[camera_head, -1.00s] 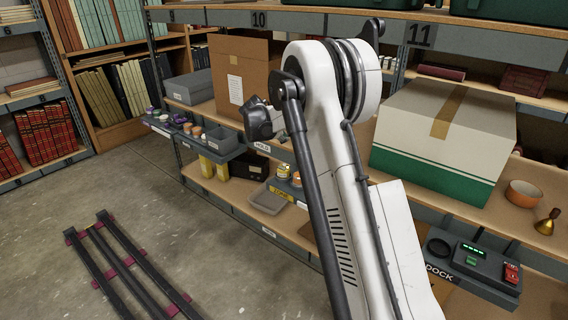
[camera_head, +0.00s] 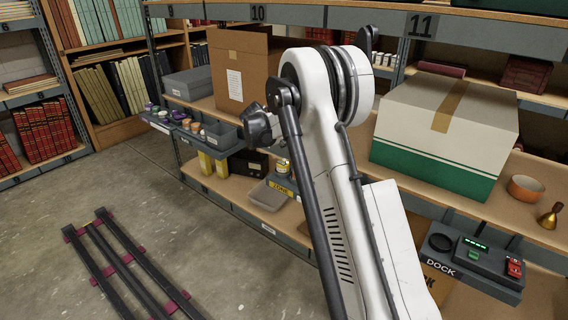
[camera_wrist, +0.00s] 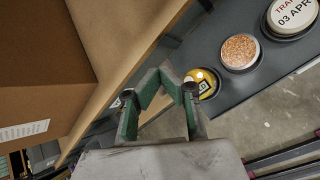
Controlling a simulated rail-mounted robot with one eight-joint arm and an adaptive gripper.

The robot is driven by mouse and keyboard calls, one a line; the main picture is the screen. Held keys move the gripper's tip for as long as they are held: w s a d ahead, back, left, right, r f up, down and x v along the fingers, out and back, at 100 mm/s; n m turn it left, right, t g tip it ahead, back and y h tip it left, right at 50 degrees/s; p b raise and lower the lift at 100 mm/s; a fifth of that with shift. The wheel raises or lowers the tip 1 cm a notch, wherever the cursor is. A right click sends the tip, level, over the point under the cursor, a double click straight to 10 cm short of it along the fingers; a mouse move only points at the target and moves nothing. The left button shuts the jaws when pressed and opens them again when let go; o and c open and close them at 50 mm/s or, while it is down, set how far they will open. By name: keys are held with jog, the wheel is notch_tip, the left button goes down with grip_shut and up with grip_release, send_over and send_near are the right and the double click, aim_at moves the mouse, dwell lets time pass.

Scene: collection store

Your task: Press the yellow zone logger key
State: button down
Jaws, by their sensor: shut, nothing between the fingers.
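My gripper (camera_wrist: 166,78) shows in the wrist view with its green-grey fingers drawn together and nothing between them. Just right of the fingertips, a round yellow piece with a dark mark (camera_wrist: 207,83) is partly covered by a finger; I cannot tell whether it is the logger key. In the head view a yellow ZONE label (camera_head: 282,189) fronts a small unit on the lower shelf, with a yellow item (camera_head: 283,166) above it, close to my arm. No key can be made out there. My arm hides the gripper in the head view.
In the wrist view, an orange-speckled round piece (camera_wrist: 240,51) and a white lid (camera_wrist: 292,15) sit on the grey surface. In the head view, a brown carton (camera_head: 239,70), a green-and-white box (camera_head: 447,130) and the DOCK unit (camera_head: 475,265) line the shelves. The left floor holds rails (camera_head: 125,262).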

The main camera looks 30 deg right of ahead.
aim_at(284, 159)
jog(key=shift+f+b, duration=1.05)
jog(key=shift+f, duration=1.35)
jog(key=shift+f, duration=0.4)
jog(key=shift+f+b, duration=0.4)
jog(key=shift+b, duration=0.1)
dwell(0.4)
jog(key=shift+r+p, duration=0.45)
jog(key=shift+r, duration=0.4)
jog(key=shift+r+p, duration=1.25)
jog(key=shift+r, duration=1.25)
